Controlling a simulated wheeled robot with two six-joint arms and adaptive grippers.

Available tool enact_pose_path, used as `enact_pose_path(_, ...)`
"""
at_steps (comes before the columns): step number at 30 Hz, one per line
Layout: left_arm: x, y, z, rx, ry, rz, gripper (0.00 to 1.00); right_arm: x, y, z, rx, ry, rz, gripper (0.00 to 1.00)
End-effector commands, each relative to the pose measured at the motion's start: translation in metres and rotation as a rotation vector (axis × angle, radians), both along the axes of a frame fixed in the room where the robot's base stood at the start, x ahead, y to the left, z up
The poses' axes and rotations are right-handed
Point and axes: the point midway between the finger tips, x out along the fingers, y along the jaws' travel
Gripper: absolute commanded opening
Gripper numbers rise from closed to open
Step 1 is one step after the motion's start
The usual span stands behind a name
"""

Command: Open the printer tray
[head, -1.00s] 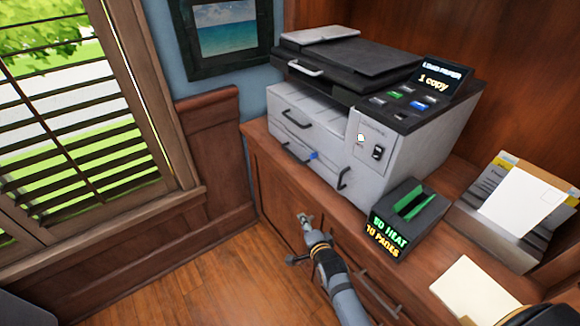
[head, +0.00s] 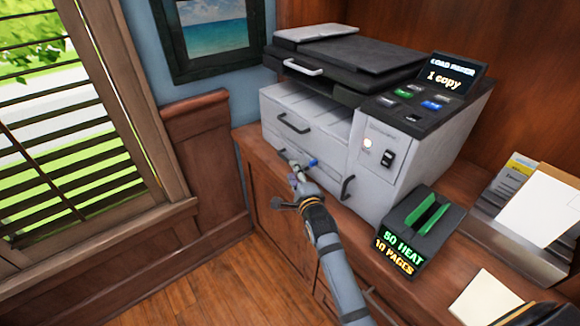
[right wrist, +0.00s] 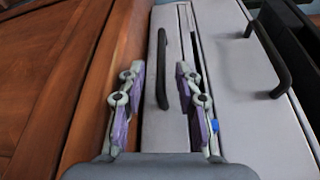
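The printer (head: 415,160) is white and grey with a black top and stands on a wooden counter. Its lower front tray (head: 328,180) looks closed in the head view; it also shows in the right wrist view (right wrist: 165,130). A dark tray handle (right wrist: 162,68) lies between and slightly beyond the open fingers of my right gripper (head: 292,164) in the right wrist view (right wrist: 158,82). In the head view my right gripper covers much of that handle. I cannot tell any contact. My left gripper is out of view.
An upper drawer with a dark handle (head: 293,123) sits above the tray. A blue tab (head: 313,163) is beside my gripper. A black box with lit text (head: 420,232) stands at the printer's right. Papers in a holder (head: 540,205) are farther right. The floor ahead of the cabinet is clear.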

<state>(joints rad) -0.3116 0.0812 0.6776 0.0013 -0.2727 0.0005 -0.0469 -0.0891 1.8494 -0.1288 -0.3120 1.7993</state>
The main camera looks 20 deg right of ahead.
Motion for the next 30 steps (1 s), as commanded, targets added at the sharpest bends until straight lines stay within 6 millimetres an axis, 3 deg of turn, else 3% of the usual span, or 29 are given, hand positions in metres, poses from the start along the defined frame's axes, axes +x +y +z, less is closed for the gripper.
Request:
enact_pose_path(3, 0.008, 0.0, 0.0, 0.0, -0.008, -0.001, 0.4, 0.023, -0.001, -0.002, 0.0, -0.001, 0.001, 0.34)
enact_pose_path(7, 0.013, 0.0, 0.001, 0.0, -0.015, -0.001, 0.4, 0.038, -0.001, -0.003, -0.001, -0.001, 0.0, 0.34)
enact_pose_path(17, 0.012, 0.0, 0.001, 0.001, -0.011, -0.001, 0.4, 0.044, -0.002, -0.004, 0.0, 0.0, 0.0, 0.34)
enact_pose_path(25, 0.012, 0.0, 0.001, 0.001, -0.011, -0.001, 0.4, 0.044, -0.002, -0.004, 0.0, 0.0, 0.0, 0.0)
enact_pose_path(30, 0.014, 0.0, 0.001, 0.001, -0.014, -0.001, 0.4, 0.044, -0.001, -0.004, 0.0, 0.001, 0.0, 0.0)
